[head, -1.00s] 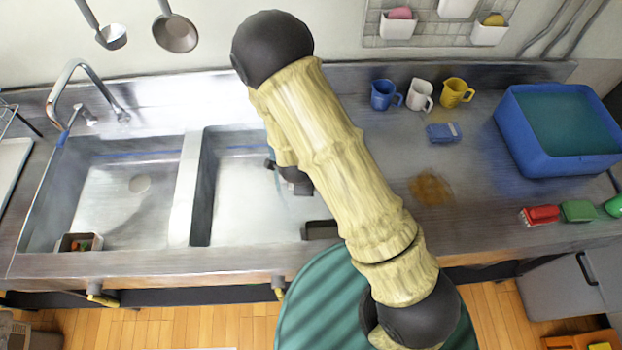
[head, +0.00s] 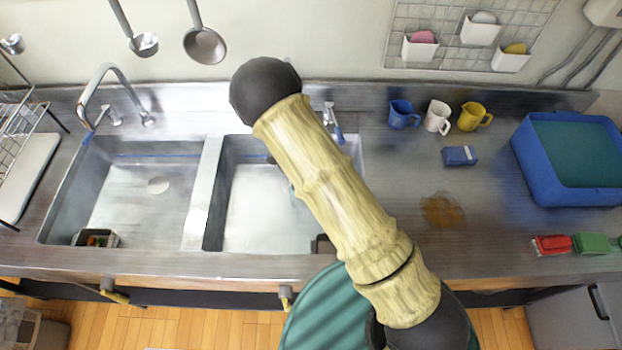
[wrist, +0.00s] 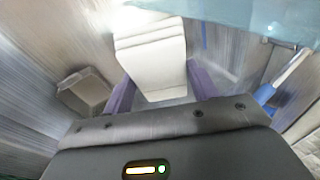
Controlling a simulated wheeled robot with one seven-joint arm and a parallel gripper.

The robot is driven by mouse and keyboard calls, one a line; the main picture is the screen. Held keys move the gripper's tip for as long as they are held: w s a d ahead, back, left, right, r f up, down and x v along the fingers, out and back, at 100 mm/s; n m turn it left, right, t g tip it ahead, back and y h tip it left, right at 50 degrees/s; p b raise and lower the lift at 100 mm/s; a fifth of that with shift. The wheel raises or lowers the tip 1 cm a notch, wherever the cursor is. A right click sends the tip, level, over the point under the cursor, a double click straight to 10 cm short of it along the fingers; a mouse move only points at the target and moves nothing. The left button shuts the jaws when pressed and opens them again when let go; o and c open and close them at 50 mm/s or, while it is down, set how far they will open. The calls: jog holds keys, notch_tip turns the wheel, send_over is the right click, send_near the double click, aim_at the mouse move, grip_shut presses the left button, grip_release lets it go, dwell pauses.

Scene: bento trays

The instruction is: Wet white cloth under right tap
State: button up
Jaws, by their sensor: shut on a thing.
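My gripper (wrist: 160,92) is shut on the white cloth (wrist: 150,52), a thick folded pad between its two purple fingers in the wrist view. In the head view my arm hides the gripper and cloth over the right sink basin (head: 262,218). The right tap (head: 333,118), metal with a blue part, shows just right of my arm at the back of that basin. In the wrist view a blue and metal part (wrist: 268,92), perhaps this tap, lies right of the cloth, apart from it. I cannot tell whether water runs or the cloth is wet.
The left basin (head: 125,195) has its own tap (head: 105,80) and a small container (head: 95,238) in its front corner. Cups (head: 438,115), a blue sponge-like block (head: 459,156), a brown stain (head: 442,211) and a blue tub (head: 530,155) are on the right counter.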

jog(key=shift+w+a+f, duration=0.2)
jog(key=shift+w+a, duration=0.4)
jog(key=shift+w, duration=0.25)
jog(key=shift+w+a+f, duration=0.2)
jog(key=shift+w+a, duration=0.35)
jog(key=shift+w, duration=0.25)
jog(key=s+d+b, duration=0.2)
jog(key=s+d, duration=0.2)
jog(key=s, duration=0.2)
jog(key=shift+s+d+b, duration=0.25)
jog(key=shift+d+b, duration=0.1)
jog(key=shift+b, duration=0.05)
dwell(1.4)
jog(key=s+d+r, duration=0.3)
jog(key=s+r, duration=0.1)
dwell(0.6)
jog(key=shift+s+a, duration=0.1)
dwell(0.6)
